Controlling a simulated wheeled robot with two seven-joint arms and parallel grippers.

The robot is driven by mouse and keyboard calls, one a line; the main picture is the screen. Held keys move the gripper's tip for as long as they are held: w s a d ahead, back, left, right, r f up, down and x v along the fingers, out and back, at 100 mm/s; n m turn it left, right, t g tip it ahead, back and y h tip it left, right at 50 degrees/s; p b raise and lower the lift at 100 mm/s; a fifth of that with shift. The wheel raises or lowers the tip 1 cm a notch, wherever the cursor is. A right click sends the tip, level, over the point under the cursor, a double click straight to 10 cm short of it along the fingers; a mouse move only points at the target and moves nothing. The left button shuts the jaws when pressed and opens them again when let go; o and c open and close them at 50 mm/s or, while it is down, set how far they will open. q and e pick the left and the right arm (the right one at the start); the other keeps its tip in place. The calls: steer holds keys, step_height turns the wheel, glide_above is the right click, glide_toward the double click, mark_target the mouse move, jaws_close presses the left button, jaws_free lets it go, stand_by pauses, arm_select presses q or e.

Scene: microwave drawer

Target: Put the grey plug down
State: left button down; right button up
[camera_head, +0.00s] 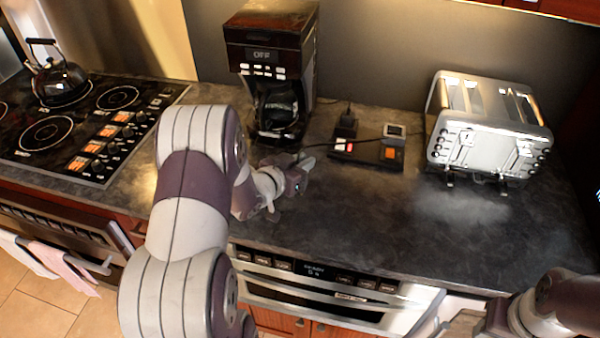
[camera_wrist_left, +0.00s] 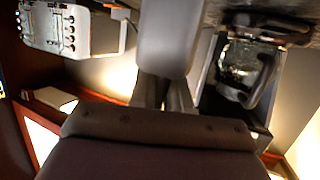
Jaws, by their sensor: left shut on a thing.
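My left gripper (camera_head: 294,178) is shut over the counter, in front of the coffee maker. A small grey piece shows at its fingertips, and a dark cord runs close by toward the power strip. In the left wrist view the two fingers (camera_wrist_left: 163,92) meet a pale grey block, which appears to be the grey plug (camera_wrist_left: 166,38). I cannot tell whether the plug touches the counter. The power strip (camera_head: 368,153) has a black plug (camera_head: 347,122) and an orange switch. My right gripper is not in view; only part of my right arm shows at the bottom right.
The coffee maker (camera_head: 272,65) stands just behind the left gripper. A silver toaster (camera_head: 487,125) stands at the right. A stove with a kettle (camera_head: 58,78) is at the left. The dark counter (camera_head: 370,215) is clear in front of the power strip.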

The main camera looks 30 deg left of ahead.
arm_select(q)
step_height(320, 180, down, 4)
steer(key=shift+w+f, duration=0.1)
steer(key=shift+f, duration=0.1)
steer(key=c, duration=1.1)
jaws_free()
